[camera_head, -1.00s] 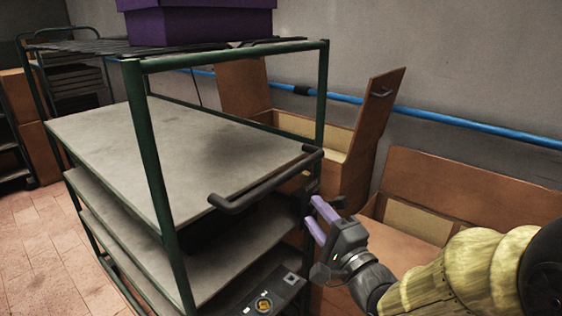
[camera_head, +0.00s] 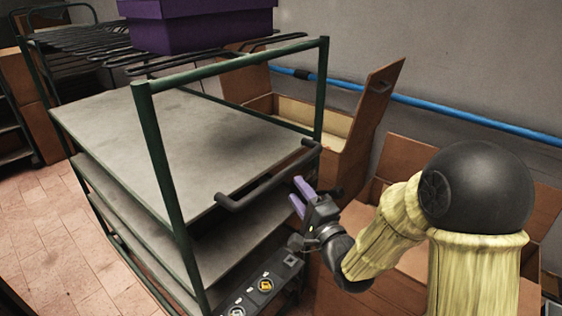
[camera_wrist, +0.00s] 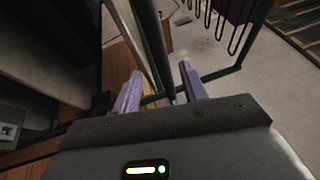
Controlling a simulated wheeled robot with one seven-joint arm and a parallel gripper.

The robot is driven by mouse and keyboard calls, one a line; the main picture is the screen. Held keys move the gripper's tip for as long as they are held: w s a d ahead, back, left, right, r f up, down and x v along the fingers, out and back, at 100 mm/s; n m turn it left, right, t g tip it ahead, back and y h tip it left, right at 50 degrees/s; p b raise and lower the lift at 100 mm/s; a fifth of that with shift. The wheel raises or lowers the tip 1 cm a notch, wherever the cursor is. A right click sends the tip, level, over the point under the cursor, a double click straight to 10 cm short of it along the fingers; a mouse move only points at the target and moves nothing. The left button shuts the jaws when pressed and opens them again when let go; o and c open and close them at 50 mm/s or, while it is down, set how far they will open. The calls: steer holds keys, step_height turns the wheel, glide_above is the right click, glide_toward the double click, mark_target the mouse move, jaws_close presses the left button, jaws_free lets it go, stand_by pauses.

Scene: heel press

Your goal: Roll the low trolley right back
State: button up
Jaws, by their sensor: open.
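A green-framed trolley (camera_head: 151,130) with several grey shelves fills the left and middle of the head view. A black bar handle (camera_head: 262,187) sticks out from its near end at the top shelf. My gripper (camera_head: 299,197) is open, its purple fingers just right of the handle in the head view. In the wrist view, a dark bar (camera_wrist: 158,55) runs between the two fingers of my gripper (camera_wrist: 160,88), and they do not close on it. I cannot tell for sure whether this bar is the handle. The trolley's wheels are hidden.
A purple box (camera_head: 200,28) sits on a wire rack at the top. Open brown boxes (camera_head: 368,125) stand along the wall, right of the trolley. A blue pipe (camera_head: 450,114) runs along the wall. Tiled floor (camera_head: 60,240) is clear at the left.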

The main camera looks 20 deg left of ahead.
mark_target(283, 170)
steer(key=p+x, duration=0.3)
steer(key=x, duration=0.5)
steer(key=shift+w+a+r, duration=0.1)
steer(key=shift+w+r, duration=0.1)
steer(key=shift+w+a, duration=0.35)
jaws_close()
